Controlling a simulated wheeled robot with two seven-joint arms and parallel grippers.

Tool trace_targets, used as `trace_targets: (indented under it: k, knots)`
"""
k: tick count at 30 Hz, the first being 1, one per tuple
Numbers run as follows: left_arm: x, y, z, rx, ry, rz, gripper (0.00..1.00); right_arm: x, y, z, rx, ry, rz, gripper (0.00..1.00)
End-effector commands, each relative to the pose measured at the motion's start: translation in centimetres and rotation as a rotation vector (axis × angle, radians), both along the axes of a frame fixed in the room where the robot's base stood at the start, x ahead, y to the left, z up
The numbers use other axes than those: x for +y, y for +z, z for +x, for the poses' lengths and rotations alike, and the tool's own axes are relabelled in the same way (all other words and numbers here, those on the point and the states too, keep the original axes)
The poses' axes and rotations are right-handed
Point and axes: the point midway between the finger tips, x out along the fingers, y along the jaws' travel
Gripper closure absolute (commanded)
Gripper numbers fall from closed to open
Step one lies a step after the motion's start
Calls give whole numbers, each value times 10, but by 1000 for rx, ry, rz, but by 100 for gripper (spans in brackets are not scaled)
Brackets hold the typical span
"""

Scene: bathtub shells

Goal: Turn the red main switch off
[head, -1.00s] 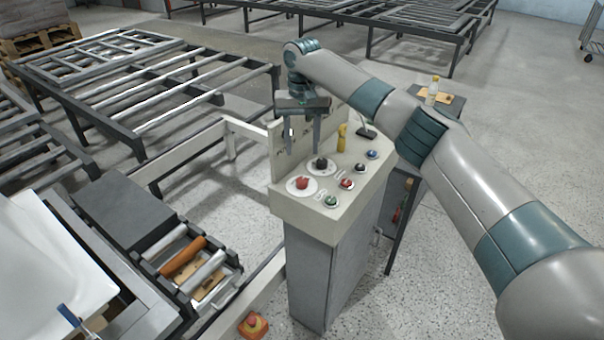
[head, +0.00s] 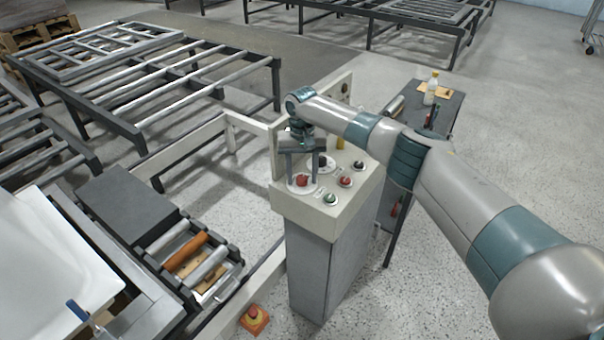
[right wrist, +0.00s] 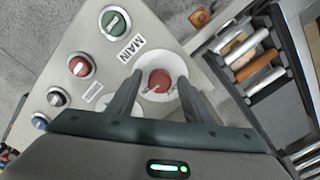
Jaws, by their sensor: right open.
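The red main switch (head: 302,181) is a red knob on a round white plate at the front left of the control console's sloped top. In the right wrist view the red knob (right wrist: 160,81) shows between the two fingers, near a label reading MAIN. My right gripper (head: 303,173) is open and points down over the switch, one finger on each side of the knob. I cannot tell whether the fingers touch it. My left gripper is not in view.
A red emergency stop (head: 254,319) sits low at the front. A rack of rollers (head: 188,254) stands left.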

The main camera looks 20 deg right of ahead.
Motion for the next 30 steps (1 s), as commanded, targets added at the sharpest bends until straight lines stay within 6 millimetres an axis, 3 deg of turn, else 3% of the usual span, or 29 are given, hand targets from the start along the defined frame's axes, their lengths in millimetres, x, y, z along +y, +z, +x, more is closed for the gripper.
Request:
trace_targets:
  k: [4,9,20,30]
  knots:
    - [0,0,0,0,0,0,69,0,0,0,0,0,0,56]
    - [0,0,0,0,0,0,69,0,0,0,0,0,0,95]
    - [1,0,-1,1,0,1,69,0,1,0,0,27,-1,95]
    - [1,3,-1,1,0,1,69,-1,1,0,1,188,1,95]
